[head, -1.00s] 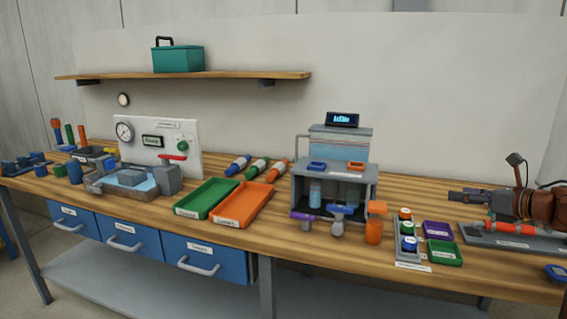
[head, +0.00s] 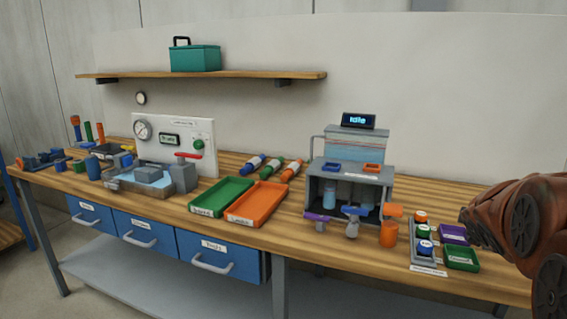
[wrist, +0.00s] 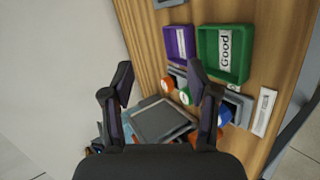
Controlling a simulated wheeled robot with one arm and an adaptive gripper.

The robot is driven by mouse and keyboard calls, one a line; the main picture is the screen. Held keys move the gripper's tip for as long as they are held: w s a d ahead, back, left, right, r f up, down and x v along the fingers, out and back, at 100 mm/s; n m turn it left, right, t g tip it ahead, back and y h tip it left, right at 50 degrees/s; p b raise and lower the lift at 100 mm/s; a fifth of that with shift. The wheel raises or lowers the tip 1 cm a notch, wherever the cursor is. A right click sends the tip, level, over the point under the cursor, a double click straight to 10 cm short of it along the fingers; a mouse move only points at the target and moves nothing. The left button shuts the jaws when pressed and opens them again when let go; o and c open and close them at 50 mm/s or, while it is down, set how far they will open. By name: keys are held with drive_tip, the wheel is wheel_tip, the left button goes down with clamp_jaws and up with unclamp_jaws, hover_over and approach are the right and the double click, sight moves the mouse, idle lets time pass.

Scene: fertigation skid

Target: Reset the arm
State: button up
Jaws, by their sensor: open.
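My gripper (wrist: 160,85) shows in the wrist view with its two dark fingers spread apart and nothing between them. Beyond the fingers is the bench top with a purple tray (wrist: 180,44), a green tray labelled "Good" (wrist: 241,52) and several capped bottles. In the head view my reddish-brown arm enters at the right edge, over the right end of the bench (head: 340,258).
A grey test cabinet (head: 386,185) with a small display stands right of centre. A green tray (head: 220,180) and an orange tray (head: 257,221) lie left of it. A panel with a gauge (head: 142,130) stands farther left. A shelf (head: 240,76) holds a teal toolbox (head: 194,59).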

drive_tip(key=s+a+f+m+g+y, duration=0.3)
drive_tip(key=s+a+f+m+g, duration=0.4)
drive_tip(key=s+a+f, duration=0.75)
drive_tip(key=s+a+f+m+g+y, duration=0.1)
drive_tip(key=s+a+m+g+y, duration=0.15)
drive_tip(key=s+a, duration=0.55)
drive_tip(key=s+a+f+m+g+y, duration=0.1)
drive_tip(key=s+a+f+g, duration=0.2)
drive_tip(key=s, duration=0.9)
wheel_tip(320, 180, up, 20)
drive_tip(key=a+t+p, duration=0.1)
drive_tip(key=a+p, duration=0.1)
drive_tip(key=p, duration=1.5)
